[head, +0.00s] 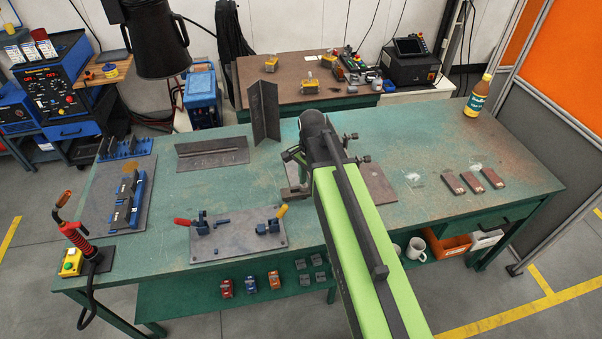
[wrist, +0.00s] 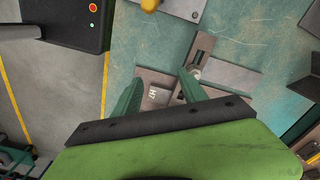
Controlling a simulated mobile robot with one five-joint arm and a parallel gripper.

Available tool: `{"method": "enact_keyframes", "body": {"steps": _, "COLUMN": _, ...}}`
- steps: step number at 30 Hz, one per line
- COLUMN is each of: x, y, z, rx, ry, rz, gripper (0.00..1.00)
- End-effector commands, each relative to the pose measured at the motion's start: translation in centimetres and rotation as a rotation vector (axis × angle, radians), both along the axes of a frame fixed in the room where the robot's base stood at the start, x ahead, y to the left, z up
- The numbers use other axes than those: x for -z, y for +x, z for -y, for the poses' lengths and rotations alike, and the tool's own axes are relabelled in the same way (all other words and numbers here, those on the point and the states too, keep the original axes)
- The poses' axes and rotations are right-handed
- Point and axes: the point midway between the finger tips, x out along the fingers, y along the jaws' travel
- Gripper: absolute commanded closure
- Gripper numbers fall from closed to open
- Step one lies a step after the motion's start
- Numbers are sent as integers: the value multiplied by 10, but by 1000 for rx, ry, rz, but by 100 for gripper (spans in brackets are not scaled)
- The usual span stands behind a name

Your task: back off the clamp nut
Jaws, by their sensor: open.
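My gripper (wrist: 161,76) is open in the wrist view, its two green fingers apart and nothing held between them. Below and between the fingers lies a grey plate (wrist: 154,96) with pale markings. A small pale round piece (wrist: 195,73), possibly the clamp nut, sits just beyond the right finger's tip, on or beside a dark bar (wrist: 203,45). I cannot tell whether the finger touches it. In the head view my arm covers most of this spot. A dark block (head: 293,193) shows left of the arm and a flat plate (head: 378,187) right of it.
The green bench (head: 345,125) also bears a plate with toggle clamps (head: 238,239), angle pieces (head: 212,153), a bottle (head: 477,97) and brown blocks (head: 472,181). A red-handled torch (head: 77,233) stands at the left edge.

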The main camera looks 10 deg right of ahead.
Motion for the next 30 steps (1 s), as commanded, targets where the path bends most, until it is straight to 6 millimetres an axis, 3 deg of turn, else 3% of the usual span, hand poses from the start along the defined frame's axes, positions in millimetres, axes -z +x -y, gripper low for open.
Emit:
{"method": "enact_keyframes", "body": {"steps": 1, "x": -31, "y": 20, "z": 0, "rx": 188, "ry": 0, "rz": 0, "gripper": 50}}
{"method": "enact_keyframes", "body": {"steps": 3, "x": -48, "y": 37, "z": 0, "rx": 469, "ry": 0, "rz": 0, "gripper": 50}}
{"method": "enact_keyframes", "body": {"steps": 9, "x": -80, "y": 72, "z": 0, "rx": 1076, "ry": 0, "rz": 0, "gripper": 50}}
{"method": "enact_keyframes", "body": {"steps": 12, "x": -86, "y": 79, "z": 0, "rx": 1231, "ry": 0, "rz": 0, "gripper": 50}}
{"method": "enact_keyframes", "body": {"steps": 23, "x": -75, "y": 81, "z": -1, "rx": 1306, "ry": 0, "rz": 0, "gripper": 50}}
{"method": "enact_keyframes", "body": {"steps": 30, "x": -35, "y": 81, "z": -1, "rx": 1304, "ry": 0, "rz": 0, "gripper": 50}}
